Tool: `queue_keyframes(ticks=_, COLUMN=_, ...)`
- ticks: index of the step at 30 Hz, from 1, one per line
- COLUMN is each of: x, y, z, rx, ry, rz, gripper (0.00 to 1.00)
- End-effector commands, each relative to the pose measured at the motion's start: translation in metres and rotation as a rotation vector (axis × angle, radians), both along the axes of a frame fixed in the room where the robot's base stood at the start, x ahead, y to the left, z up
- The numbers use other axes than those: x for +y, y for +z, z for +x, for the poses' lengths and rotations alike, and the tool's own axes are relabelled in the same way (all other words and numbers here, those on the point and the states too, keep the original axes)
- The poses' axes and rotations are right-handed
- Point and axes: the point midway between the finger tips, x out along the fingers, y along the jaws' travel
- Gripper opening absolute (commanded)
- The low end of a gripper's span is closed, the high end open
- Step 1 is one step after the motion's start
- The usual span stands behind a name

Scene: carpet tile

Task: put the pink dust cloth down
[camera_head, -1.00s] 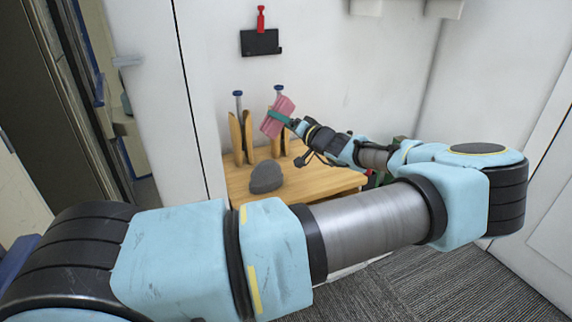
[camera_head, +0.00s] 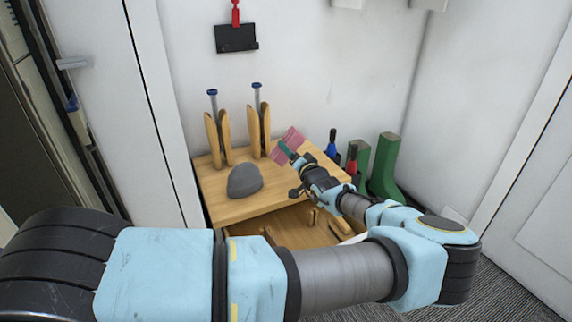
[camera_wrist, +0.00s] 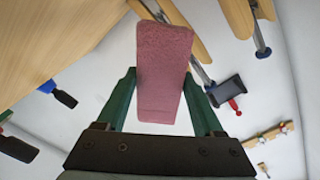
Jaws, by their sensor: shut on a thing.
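The pink dust cloth (camera_head: 293,137) is a flat, block-like pink piece, tilted, at the end of my arm in the head view. My gripper (camera_head: 289,149) has green fingers and is shut on the cloth. The wrist view shows the cloth (camera_wrist: 163,75) between the two green fingers (camera_wrist: 160,100). In the head view the cloth appears over the back right part of the wooden bench top (camera_head: 225,207). I cannot tell whether it touches the wood.
A grey rounded lump (camera_head: 245,180) sits on the bench top. Wooden stands with blue-topped rods (camera_head: 258,125) are at the back. Green boots (camera_head: 385,165) and blue- and red-handled things (camera_head: 351,160) stand to the right. A black holder (camera_head: 236,38) hangs on the wall.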

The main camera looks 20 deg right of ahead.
Motion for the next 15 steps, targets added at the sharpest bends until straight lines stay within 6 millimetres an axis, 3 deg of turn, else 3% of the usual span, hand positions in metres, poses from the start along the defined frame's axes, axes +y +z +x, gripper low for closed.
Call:
queue_keyframes(ticks=10, x=0.0, y=-0.038, z=0.0, rx=0.001, ry=0.001, rz=0.0, gripper=0.24)
queue_keyframes(ticks=15, x=0.0, y=-0.042, z=0.0, rx=-0.002, ry=0.001, rz=-0.001, gripper=0.24)
